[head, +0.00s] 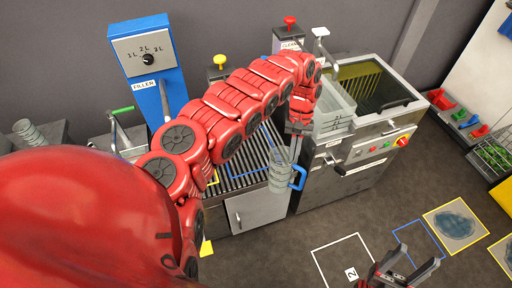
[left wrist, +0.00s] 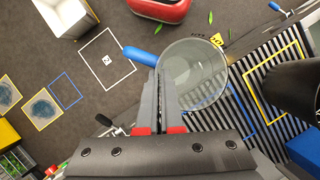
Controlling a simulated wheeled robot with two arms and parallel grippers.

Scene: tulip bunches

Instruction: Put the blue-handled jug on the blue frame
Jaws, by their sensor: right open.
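The blue-handled jug (head: 281,172) is a clear grey vessel. It appears off the ground at the front edge of the roller table. My left gripper (head: 299,131) is just above it. In the left wrist view, the fingers (left wrist: 162,80) are close together where the blue handle (left wrist: 141,56) meets the jug (left wrist: 196,68); the exact contact is hidden. A blue frame (head: 396,231) is marked on the floor at right and shows in the left wrist view (left wrist: 77,99). Another blue frame (head: 264,130) lies on the rollers, partly covered by my arm. My right gripper (head: 394,271) is open and empty.
A white frame (head: 316,254) with a number is on the floor beside the right gripper. A yellow frame (head: 427,217) with a blue picture adjoins the floor's blue frame. The machine (head: 345,180) stands right of the rollers (head: 239,170). Bare floor lies between.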

